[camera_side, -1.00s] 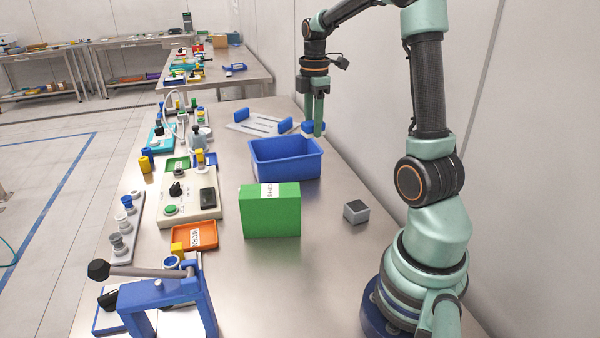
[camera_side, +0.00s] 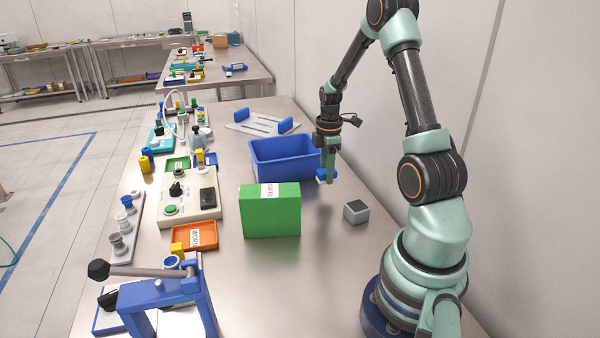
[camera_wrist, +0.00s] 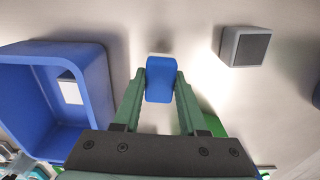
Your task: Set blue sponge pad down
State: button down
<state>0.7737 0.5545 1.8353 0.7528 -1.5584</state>
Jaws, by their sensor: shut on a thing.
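A small blue sponge pad (camera_wrist: 160,80) with a pale layer along its far edge is between the two fingertips of my gripper (camera_wrist: 161,88) in the wrist view. The fingers are shut on it. In the side view the pad (camera_side: 322,174) shows at the tips of my gripper (camera_side: 328,177), just right of the blue bin and apart from the bin's rim. It looks held above the bench, though the height is hard to judge.
A blue bin (camera_side: 260,165) stands to the left, with a white label inside. A green box (camera_side: 271,215) stands in front of it. A small grey block with a dark top (camera_side: 355,211) is to the right. Bare metal bench (camera_side: 325,250) lies between the box and block.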

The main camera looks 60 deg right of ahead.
aim_at(325, 194)
jog(key=shift+f, duration=2.35)
jog(key=shift+f, duration=0.15)
jog(key=shift+c, duration=2.3)
grip_release()
notch_tip(325, 194, up, 12)
jog(key=shift+r, duration=0.1)
jog(key=w+a+r+m+t, duration=0.1)
jog(key=w+a+r+m, duration=0.15)
jog(key=a+r, duration=0.45)
jog(key=s+a+r+m+t, duration=0.2)
jog(key=a+m, duration=0.1)
jog(key=a, duration=0.8)
jog(key=s+a+r+m+t, duration=0.2)
jog(key=a+r+m, duration=0.1)
jog(key=a, duration=0.8)
jog(key=shift+a+r+t, duration=0.2)
jog(key=shift+r+t, duration=0.05)
jog(key=shift+t, duration=0.05)
